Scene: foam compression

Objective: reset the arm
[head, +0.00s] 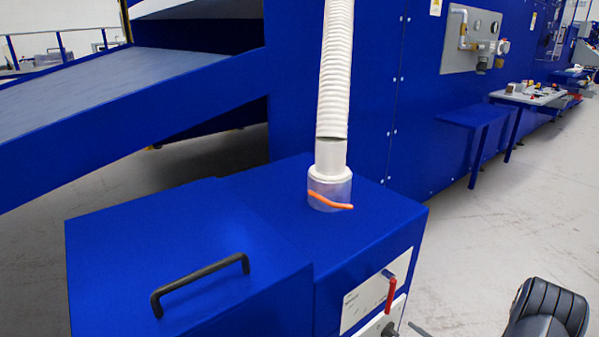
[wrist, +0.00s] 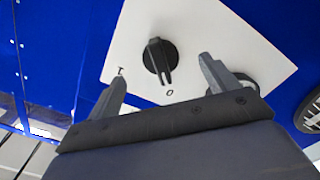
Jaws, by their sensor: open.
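My gripper (wrist: 163,68) is open and empty in the wrist view. Its two grey fingers stand apart, with a black rotary switch (wrist: 158,58) showing between them. I cannot tell whether either finger touches it. The switch sits on a white plate (wrist: 195,22) marked "I" and "O", and its grip points toward the "O". In the head view the switch (head: 389,328) shows at the bottom edge, on the front of a blue machine box (head: 240,215). A grey tip beside it there may be one of my fingers.
A red lever (head: 390,291) sticks out above the switch. A black handle (head: 200,283) stands on the box lid. A white ribbed hose (head: 335,75) rises from a clear collar (head: 322,190) with an orange strip. Free floor (head: 500,230) lies to the right.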

